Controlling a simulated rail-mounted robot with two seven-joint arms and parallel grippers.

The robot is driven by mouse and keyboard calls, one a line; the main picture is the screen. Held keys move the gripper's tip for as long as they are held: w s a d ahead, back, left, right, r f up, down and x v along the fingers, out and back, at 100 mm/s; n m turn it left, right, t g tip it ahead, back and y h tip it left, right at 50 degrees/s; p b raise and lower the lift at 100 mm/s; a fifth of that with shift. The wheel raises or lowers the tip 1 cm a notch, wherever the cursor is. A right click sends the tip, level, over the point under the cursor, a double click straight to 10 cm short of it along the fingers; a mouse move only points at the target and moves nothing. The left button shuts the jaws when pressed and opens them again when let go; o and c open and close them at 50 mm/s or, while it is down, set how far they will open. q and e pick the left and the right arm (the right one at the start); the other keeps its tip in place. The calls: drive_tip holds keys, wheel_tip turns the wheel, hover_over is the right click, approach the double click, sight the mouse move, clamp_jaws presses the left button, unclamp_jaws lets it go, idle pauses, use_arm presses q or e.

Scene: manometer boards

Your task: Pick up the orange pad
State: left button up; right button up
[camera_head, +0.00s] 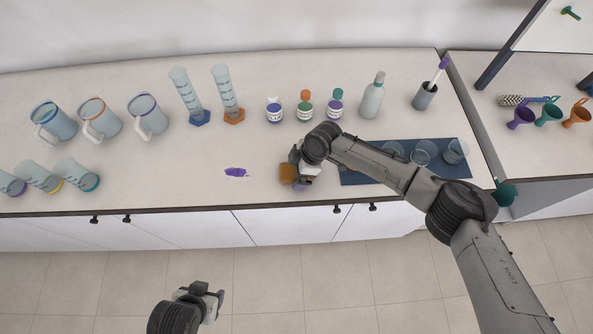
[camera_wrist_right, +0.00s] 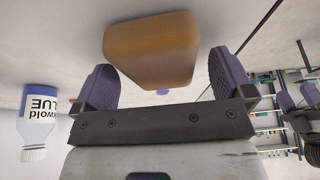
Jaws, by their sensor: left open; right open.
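The orange pad (camera_head: 287,173) lies on the white counter near its front edge, partly hidden by my right gripper in the head view. In the right wrist view the orange pad (camera_wrist_right: 150,45) is a rounded block just beyond and between the two purple fingertips. My right gripper (camera_head: 294,176) is open around or just short of it; I cannot tell whether a finger touches it. My left gripper (camera_head: 203,294) is open and empty, low over the floor in front of the counter.
A purple object (camera_head: 236,172) lies left of the pad. A dark blue mat (camera_head: 358,178) with glass beakers (camera_head: 424,152) is to the right, under my right arm. Several bottles (camera_head: 305,106) stand behind. Graduated cylinders (camera_head: 227,95) and jugs (camera_head: 100,118) are at the back left.

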drive_tip(key=shift+f, duration=0.2)
drive_tip(key=shift+c, duration=0.4)
drive_tip(key=c, duration=0.9)
